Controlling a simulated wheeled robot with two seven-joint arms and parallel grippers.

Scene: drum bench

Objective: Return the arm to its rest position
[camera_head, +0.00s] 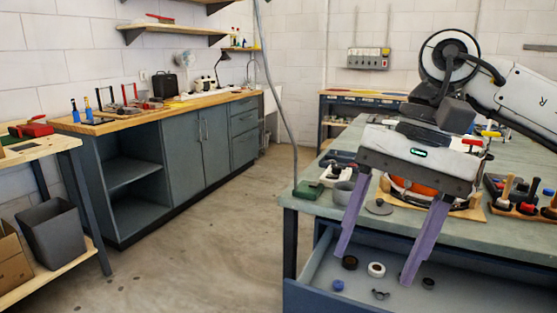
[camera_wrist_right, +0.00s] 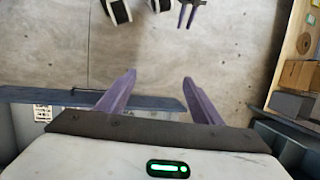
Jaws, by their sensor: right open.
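My right gripper (camera_head: 375,265) is open, with its two purple fingers apart and nothing between them. In the head view it points down in front of the green-topped bench (camera_head: 318,201), over the open drawer (camera_head: 318,275). In the right wrist view its fingers (camera_wrist_right: 158,76) stand apart above bare concrete floor, with a blue drawer edge (camera_wrist_right: 50,96) behind them. My left arm is not in the head view. Two small purple prongs at the top of the right wrist view look like my left gripper (camera_wrist_right: 186,14); their opening is too small to tell.
The drawer holds a black ring (camera_head: 349,262), a white ring (camera_head: 376,269) and a blue cap (camera_head: 337,285). Tools crowd the bench top, including a wooden-handled tool rack (camera_head: 519,207) and a grey lid (camera_head: 378,206). The floor (camera_head: 215,225) left of the bench is clear.

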